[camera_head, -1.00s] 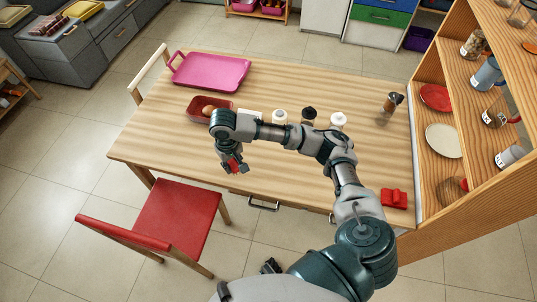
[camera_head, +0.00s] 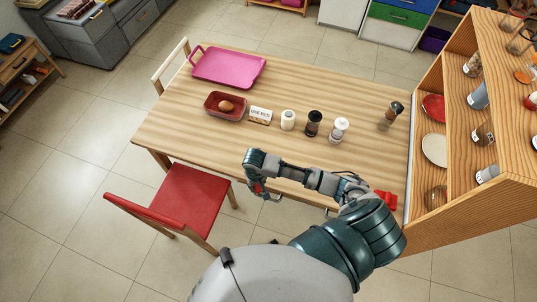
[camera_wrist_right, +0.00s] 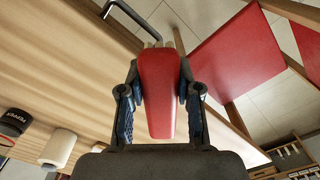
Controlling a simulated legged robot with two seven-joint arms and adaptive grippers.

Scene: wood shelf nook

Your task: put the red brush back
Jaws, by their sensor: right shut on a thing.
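The red brush (camera_wrist_right: 157,92) shows in the right wrist view as a smooth red body between the two dark fingers of my right gripper (camera_wrist_right: 160,105), which is shut on it. In the head view my right gripper (camera_head: 263,192) hangs by the table's front edge, near a drawer handle, with a bit of red showing at its fingers. The brush's far side and underside are hidden. A small red item (camera_head: 386,201) lies on the table's right end, partly hidden by my right arm; I cannot tell what it is. My left gripper is not in view.
The wooden table (camera_head: 200,138) holds a pink tray (camera_head: 228,66), a red dish (camera_head: 213,107) with a brown item, a small sign and several jars. A red chair (camera_head: 185,200) stands in front at left. An open shelf unit (camera_head: 430,205) bounds the right.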

